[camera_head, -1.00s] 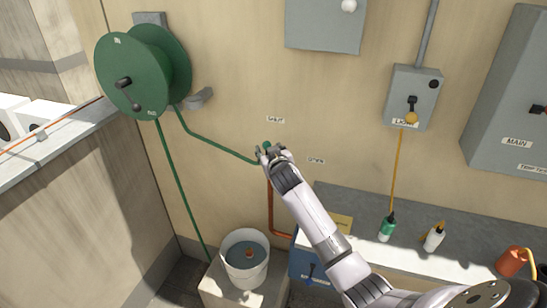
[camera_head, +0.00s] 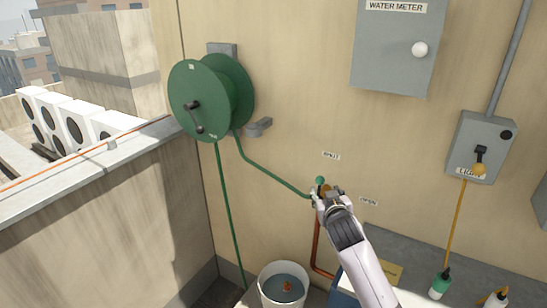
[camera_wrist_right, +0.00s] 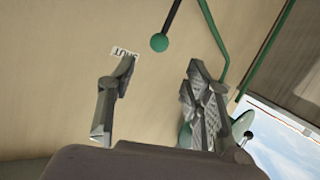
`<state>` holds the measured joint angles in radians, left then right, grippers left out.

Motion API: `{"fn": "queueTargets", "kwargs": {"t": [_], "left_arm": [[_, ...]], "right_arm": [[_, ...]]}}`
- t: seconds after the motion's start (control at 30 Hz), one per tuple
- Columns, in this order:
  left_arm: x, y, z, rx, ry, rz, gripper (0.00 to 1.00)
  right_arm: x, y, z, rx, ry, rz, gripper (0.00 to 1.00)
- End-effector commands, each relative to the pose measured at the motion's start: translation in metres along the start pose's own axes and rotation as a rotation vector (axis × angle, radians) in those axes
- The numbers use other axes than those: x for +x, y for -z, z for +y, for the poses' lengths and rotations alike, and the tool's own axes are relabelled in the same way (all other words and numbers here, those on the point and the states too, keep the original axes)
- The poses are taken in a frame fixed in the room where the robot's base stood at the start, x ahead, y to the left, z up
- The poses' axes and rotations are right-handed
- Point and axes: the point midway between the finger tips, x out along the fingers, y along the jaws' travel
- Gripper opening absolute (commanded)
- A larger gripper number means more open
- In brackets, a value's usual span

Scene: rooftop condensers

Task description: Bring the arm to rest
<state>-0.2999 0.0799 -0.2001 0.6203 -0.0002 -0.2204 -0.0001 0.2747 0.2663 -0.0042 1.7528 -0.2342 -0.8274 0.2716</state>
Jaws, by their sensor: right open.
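My right arm reaches up from the lower right in the head view, and its gripper (camera_head: 328,193) is in front of the wall by the green-knobbed valve lever (camera_head: 320,181). In the right wrist view the two fingers (camera_wrist_right: 158,105) stand wide apart with nothing between them. The green knob (camera_wrist_right: 159,42) shows beyond the fingertips, on a dark lever, apart from them. The valve body is partly hidden behind the gripper in the head view. My left gripper is not in view.
A green hose reel (camera_head: 205,98) hangs on the wall; its hose runs to the valve. Below stand a white bucket (camera_head: 268,296) of water and a grey bench (camera_head: 400,262). A water meter box (camera_head: 392,60) and a switch box (camera_head: 478,135) are mounted higher right. A parapet (camera_head: 150,190) is left.

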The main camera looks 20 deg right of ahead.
Motion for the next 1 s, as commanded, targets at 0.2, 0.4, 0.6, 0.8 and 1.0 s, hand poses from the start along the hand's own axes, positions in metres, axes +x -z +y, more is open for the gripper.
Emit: {"fn": "queueTargets", "kwargs": {"t": [0.2,0.4,0.6,0.8,1.0], "left_arm": [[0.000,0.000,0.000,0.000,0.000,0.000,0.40],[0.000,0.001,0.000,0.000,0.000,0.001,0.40],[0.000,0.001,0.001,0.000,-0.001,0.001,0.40],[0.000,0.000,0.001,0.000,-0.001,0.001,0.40],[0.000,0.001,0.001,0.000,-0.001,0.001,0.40]], "right_arm": [[-0.015,-0.028,-0.011,-0.013,0.022,-0.059,0.46],[-0.093,-0.128,-0.049,-0.067,0.122,-0.302,0.46],[-0.195,-0.208,-0.074,-0.123,0.244,-0.556,0.46],[-0.267,-0.244,-0.083,-0.155,0.331,-0.712,0.46],[-0.326,-0.264,-0.086,-0.179,0.403,-0.832,0.46]]}}
